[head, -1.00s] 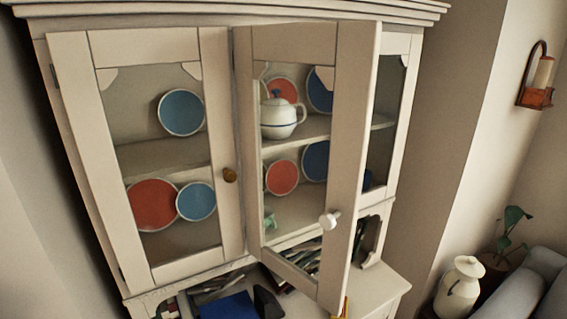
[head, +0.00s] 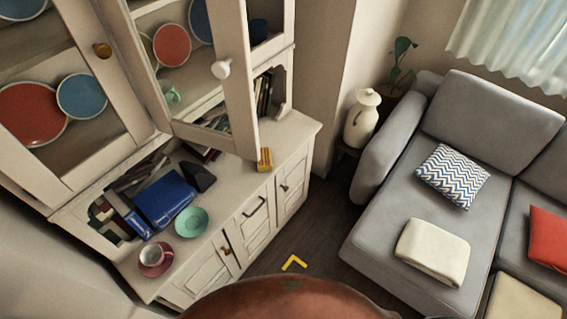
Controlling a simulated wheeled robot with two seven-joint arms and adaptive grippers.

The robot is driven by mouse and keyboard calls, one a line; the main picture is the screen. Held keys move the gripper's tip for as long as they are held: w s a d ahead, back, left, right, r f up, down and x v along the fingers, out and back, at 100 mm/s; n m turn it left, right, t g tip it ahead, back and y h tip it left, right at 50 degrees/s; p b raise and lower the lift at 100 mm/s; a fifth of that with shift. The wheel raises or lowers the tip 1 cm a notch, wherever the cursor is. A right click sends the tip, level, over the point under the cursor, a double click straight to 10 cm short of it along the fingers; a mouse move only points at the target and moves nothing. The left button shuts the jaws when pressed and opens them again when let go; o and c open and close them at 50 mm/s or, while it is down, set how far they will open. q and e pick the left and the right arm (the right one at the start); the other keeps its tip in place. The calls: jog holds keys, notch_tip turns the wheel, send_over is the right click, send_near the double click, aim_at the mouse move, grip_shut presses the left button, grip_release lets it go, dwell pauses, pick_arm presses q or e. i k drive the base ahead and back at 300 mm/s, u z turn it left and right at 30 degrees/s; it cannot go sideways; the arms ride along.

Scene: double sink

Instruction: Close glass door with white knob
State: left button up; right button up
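The glass door with the white knob (head: 246,95) stands ajar on the cabinet, swung out over the counter, in the upper left of the head view. Its white knob (head: 221,69) is on the door's right-hand stile. The top of the door is cut off by the frame. The neighbouring glass door (head: 122,90) with a brown knob (head: 102,50) looks shut. Neither of my grippers is in view.
The counter (head: 226,174) below holds a blue book (head: 165,199), a green saucer (head: 191,221), a cup (head: 153,255) and a small yellow-red box (head: 264,159). A grey sofa (head: 385,235) stands right. Dark floor lies between.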

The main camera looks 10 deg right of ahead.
aim_at(228, 19)
jog(key=z, duration=1.1)
jog(key=k, duration=0.9)
jog(key=u, duration=1.8)
